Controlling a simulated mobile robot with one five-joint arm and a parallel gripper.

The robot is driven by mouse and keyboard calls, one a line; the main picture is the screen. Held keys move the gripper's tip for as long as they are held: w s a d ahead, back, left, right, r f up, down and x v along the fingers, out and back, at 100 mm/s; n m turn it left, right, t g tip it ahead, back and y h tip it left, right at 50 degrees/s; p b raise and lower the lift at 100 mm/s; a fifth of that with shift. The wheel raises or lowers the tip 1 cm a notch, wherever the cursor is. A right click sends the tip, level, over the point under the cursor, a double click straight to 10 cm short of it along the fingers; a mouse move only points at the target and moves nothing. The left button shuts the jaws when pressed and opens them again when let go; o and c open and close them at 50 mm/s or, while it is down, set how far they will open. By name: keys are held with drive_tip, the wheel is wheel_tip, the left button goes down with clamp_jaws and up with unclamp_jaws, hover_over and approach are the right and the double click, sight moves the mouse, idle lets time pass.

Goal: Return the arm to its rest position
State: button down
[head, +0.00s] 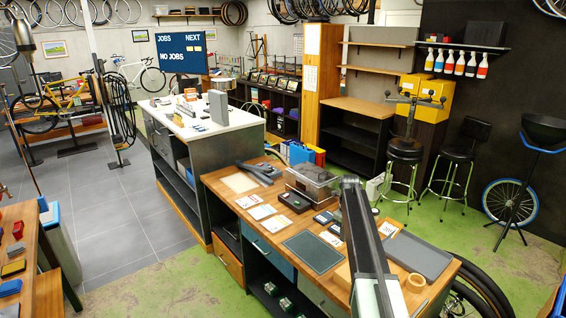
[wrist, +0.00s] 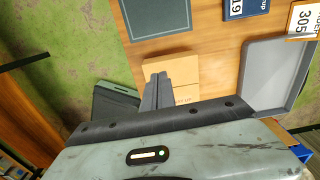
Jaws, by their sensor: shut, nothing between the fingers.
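My gripper (wrist: 158,92) shows in the wrist view with its two grey fingers together and nothing between them. It is above the wooden workbench (wrist: 215,55), in front of a tan block or pad (wrist: 185,68) with partly hidden lettering. Whether the fingers touch that block I cannot tell. In the head view my arm rises from the bottom over the right part of the same bench (head: 225,200); the gripper cannot be made out there.
A grey tray (head: 415,257), also in the wrist view (wrist: 275,80), lies near the bench's right end. Open tiled floor (head: 120,215) lies left.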

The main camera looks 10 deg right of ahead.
drive_tip(key=s+a+f+n+b, duration=0.3)
drive_tip(key=s+a+n, duration=0.3)
drive_tip(key=s+a, duration=0.85)
drive_tip(key=s+a+n, duration=0.2)
drive_tip(key=s+n, duration=0.7)
drive_tip(key=n, duration=0.2)
drive_tip(key=s+a+n, duration=0.2)
drive_tip(key=s+n, duration=0.6)
drive_tip(key=n, duration=0.4)
drive_tip(key=shift+s+f, duration=0.4)
drive_tip(key=shift+f, duration=0.05)
